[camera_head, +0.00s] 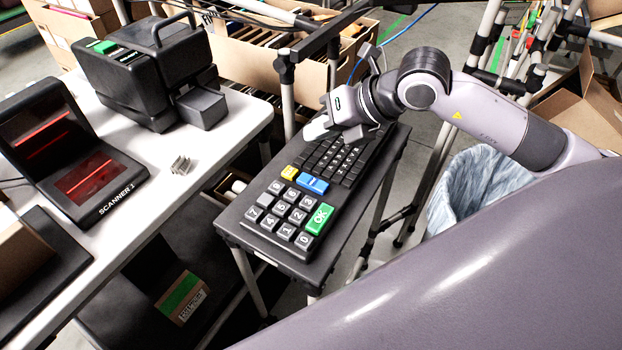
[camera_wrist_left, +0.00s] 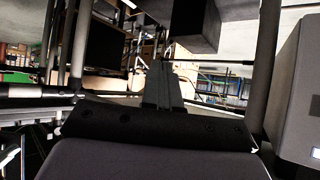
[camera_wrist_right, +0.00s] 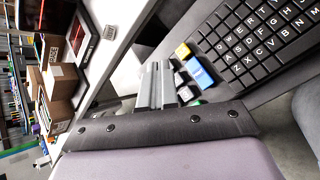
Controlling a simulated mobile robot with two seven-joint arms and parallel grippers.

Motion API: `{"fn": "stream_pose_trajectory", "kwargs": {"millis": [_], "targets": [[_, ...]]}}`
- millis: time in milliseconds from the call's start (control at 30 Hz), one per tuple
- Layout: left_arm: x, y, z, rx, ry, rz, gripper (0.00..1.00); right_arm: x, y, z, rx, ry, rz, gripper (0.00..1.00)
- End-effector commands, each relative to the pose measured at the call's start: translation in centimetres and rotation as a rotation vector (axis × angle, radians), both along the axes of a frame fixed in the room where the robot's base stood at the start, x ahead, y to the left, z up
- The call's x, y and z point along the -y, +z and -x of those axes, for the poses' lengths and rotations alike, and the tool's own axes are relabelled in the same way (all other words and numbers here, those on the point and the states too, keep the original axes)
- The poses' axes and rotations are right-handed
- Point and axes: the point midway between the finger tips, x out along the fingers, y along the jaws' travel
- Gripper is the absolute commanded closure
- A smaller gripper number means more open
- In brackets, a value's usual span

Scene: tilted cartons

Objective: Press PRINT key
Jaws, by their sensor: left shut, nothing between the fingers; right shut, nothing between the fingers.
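A black keyboard (camera_head: 262,232) lies on a small dark stand, with letter keys at its far end and a number pad at its near end. Between them are a blue key (camera_head: 313,184) and a yellow key (camera_head: 289,173); I cannot read either label for sure. A green OK key (camera_head: 319,219) is beside the number pad. My right gripper (camera_head: 318,128) is above the letter-key end, shut and empty. In the right wrist view its fingers (camera_wrist_right: 155,86) appear beside the blue key (camera_wrist_right: 200,74). My left gripper (camera_wrist_left: 166,85) is shut and empty, away from the keyboard.
A white table (camera_head: 205,150) at left carries a scanner (camera_head: 75,160) and a black printer-like machine (camera_head: 145,75). A bin with a pale liner (camera_head: 480,180) stands right of the keyboard stand. Cartons (camera_head: 240,62) stand behind.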

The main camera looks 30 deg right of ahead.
Motion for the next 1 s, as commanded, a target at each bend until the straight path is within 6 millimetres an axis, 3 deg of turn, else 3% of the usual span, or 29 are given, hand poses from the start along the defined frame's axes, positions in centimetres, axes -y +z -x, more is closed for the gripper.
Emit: {"fn": "stream_pose_trajectory", "kwargs": {"millis": [267, 733, 1000], "targets": [[0.0, -0.7, 0.0, 0.000, 0.000, 0.000, 1.00, 0.0, -1.0, 0.0, -0.002, 0.001, -0.001, 1.00], [0.2, -5.0, 0.0, -0.012, 0.003, 0.010, 1.00, 0.0, -7.3, 0.0, 0.000, 0.002, -0.002, 1.00], [1.0, -5.3, -0.3, -0.014, -0.008, 0.029, 1.00, 0.0, -8.9, 0.0, 0.000, 0.002, -0.002, 1.00]]}}
